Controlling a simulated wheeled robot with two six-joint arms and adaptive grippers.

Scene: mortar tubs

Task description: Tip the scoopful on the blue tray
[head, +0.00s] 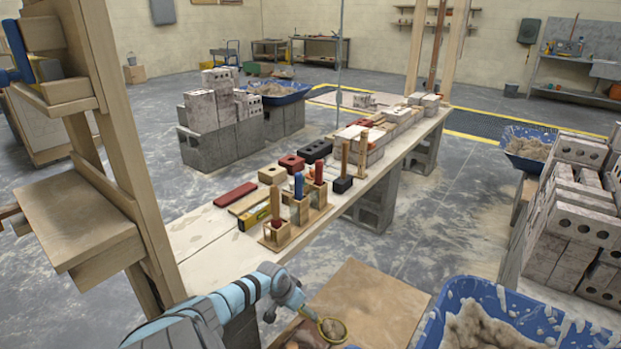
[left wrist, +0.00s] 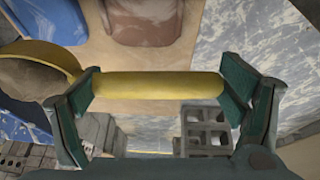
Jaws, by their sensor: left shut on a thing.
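My left gripper (head: 297,311) is low in the middle of the head view, above a wooden board. In the left wrist view its green-padded fingers (left wrist: 160,88) are shut on the yellow handle of the scoop (left wrist: 150,85). The scoop's round bowl lies at the left there and holds a grey-brown load. The yellow-rimmed scoop (head: 332,329) and its load also show in the head view. Large blue containers with mortar stand at the lower right (head: 437,318), right (head: 522,133) and back (head: 283,99); I cannot tell which is the blue tray. My right gripper is not in view.
A plank bench (head: 205,240) with bricks and hand tools in wooden holders runs beyond the gripper. A wooden post frame (head: 120,150) stands at the left. Stacked bricks (head: 580,225) rise at the right. The wooden board (head: 375,305) is mostly bare.

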